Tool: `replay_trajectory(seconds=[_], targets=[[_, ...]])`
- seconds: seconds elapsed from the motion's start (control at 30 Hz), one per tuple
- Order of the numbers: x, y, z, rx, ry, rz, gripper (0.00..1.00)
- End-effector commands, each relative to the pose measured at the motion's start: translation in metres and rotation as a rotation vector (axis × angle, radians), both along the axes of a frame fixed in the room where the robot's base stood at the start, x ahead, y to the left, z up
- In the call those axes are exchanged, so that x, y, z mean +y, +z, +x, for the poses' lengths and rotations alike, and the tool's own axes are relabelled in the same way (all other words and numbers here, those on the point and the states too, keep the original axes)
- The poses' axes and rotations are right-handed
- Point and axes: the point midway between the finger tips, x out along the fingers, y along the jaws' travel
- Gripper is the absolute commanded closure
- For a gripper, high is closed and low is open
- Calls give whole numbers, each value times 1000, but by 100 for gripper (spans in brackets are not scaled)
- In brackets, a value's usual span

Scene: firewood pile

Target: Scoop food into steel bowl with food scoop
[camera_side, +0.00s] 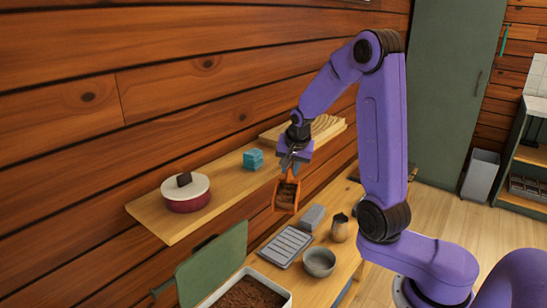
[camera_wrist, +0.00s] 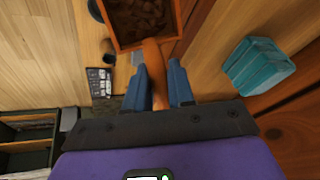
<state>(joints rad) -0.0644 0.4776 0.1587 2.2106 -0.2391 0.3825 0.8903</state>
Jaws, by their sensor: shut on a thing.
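My gripper (camera_side: 291,164) is shut on the handle of an orange-brown food scoop (camera_side: 286,196) and holds it in the air, by the wall shelf and above the table. In the wrist view my gripper (camera_wrist: 158,67) has its blue fingers on both sides of the scoop's handle, and brown food shows in the scoop (camera_wrist: 121,45). The grey steel bowl (camera_side: 319,262) stands on the table, below and right of the scoop; its inside looks empty. A white tray (camera_side: 286,296) full of brown crumbly food (camera_side: 248,294) is at the bottom edge, partly cut off.
The wall shelf (camera_side: 150,219) holds a lidded pot (camera_side: 187,203) and a teal box (camera_side: 253,160). A green panel (camera_side: 212,265) rises beside the table.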

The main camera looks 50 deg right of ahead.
Motion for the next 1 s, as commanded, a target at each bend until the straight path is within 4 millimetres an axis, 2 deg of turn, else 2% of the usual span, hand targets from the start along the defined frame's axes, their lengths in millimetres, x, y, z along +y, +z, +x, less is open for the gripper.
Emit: replay_trajectory(seconds=[0.03,0.2,0.57,0.8,1.0], targets=[[-11,-18,-5,12,-30,8,100],[-40,-64,-14,13,-105,16,100],[-73,-113,-24,11,-270,27,100],[-108,-149,-32,12,-566,44,100],[-147,-192,-55,5,-933,66,100]])
